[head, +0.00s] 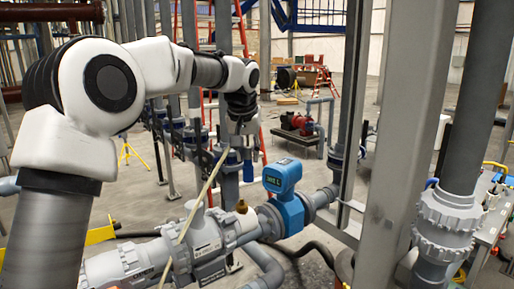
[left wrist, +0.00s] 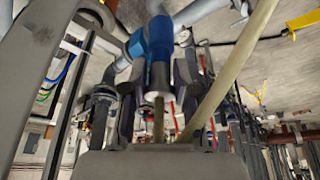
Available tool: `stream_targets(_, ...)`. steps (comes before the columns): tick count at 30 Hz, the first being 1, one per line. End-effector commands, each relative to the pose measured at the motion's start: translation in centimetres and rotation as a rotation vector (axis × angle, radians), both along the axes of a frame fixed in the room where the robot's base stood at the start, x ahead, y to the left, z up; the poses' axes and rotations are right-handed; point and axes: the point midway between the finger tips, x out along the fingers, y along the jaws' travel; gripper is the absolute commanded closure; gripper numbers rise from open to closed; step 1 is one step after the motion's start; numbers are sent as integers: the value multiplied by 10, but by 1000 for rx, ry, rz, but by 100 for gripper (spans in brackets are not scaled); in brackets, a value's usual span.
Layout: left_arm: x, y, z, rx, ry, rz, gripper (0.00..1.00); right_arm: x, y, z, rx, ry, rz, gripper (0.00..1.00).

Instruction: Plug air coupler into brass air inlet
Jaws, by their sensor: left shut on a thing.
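My left gripper (head: 246,148) hangs from its arm, fingers pointing down, in the middle of the head view. It is shut on the blue air coupler (head: 248,170), which points downward. In the left wrist view the coupler (left wrist: 160,50) sits between the two dark fingers of the gripper (left wrist: 158,75). The brass air inlet (head: 241,206) is a small fitting on top of the grey pump body (head: 205,235). The coupler appears above the inlet and apart from it in the head view. I cannot make out the inlet in the wrist view. My right gripper is out of view.
A pale hose (head: 200,195) runs diagonally down past the pump and crosses the wrist view (left wrist: 235,70). A blue flow meter (head: 284,195) stands just right of the inlet. A grey steel column (head: 400,150) and thick valve pipe (head: 450,215) stand at right.

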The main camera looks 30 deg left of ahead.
Motion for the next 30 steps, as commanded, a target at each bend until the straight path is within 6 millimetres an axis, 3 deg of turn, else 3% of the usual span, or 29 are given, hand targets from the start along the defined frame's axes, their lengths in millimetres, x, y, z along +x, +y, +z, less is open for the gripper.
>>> stream_targets(11, 0, 0, -5, 0, 0, 0, 100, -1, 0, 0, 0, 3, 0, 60)
stream_targets(30, -1, 0, -56, -1, -1, 1, 100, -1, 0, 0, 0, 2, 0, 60)
